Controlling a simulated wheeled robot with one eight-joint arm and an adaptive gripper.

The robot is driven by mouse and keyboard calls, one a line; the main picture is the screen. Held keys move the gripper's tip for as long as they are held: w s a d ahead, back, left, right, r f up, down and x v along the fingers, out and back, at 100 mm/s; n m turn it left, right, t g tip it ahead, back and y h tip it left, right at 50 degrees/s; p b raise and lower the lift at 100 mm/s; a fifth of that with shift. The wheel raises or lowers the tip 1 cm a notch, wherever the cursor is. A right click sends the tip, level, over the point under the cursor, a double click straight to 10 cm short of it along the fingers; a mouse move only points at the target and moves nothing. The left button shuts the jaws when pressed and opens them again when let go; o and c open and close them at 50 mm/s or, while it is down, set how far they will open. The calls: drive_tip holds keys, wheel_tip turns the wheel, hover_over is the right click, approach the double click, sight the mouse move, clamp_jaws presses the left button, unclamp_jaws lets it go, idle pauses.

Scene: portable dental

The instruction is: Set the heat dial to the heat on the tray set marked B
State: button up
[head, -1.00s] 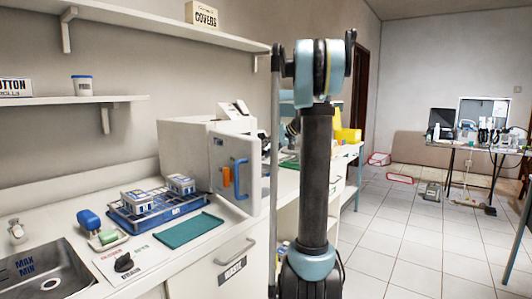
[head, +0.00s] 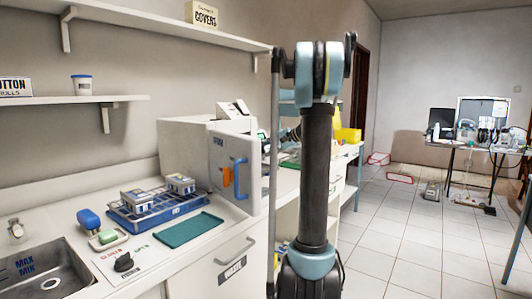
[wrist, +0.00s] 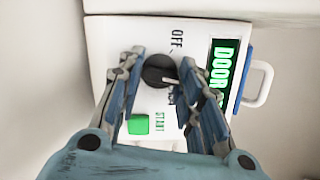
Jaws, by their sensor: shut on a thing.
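In the wrist view a black round dial (wrist: 160,71) with a light pointer line sits on a white control panel (wrist: 150,104). The word OFF is printed beside it. My gripper (wrist: 161,66) is shut on the dial, one finger on each side. The pointer points toward the right finger; other heat marks are hidden or unreadable. My gripper is hidden there behind the white machine (head: 187,148) and my arm.
The panel carries a green START button (wrist: 138,124) and a lit green display (wrist: 221,75) reading DOOR, partly covered. The machine's door (head: 236,172) with a blue handle stands open at the counter front. A teal mat (head: 188,229) and a sink (head: 45,275) are nearby.

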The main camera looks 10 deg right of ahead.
drive_tip(key=shift+d+f+m+t, duration=0.1)
drive_tip(key=shift+m+t, duration=0.35)
drive_tip(key=shift+m, duration=2.15)
drive_tip(key=shift+f+m+t, duration=0.1)
drive_tip(key=shift+m+t, duration=0.35)
drive_tip(key=shift+m, duration=2.15)
drive_tip(key=o, duration=1.1)
drive_tip(key=shift+c, duration=0.2)
drive_tip(key=shift+s+r, duration=0.1)
drive_tip(key=v, duration=1.1)
drive_tip(key=shift+s+d, duration=0.2)
drive_tip(key=shift+d, duration=0.2)
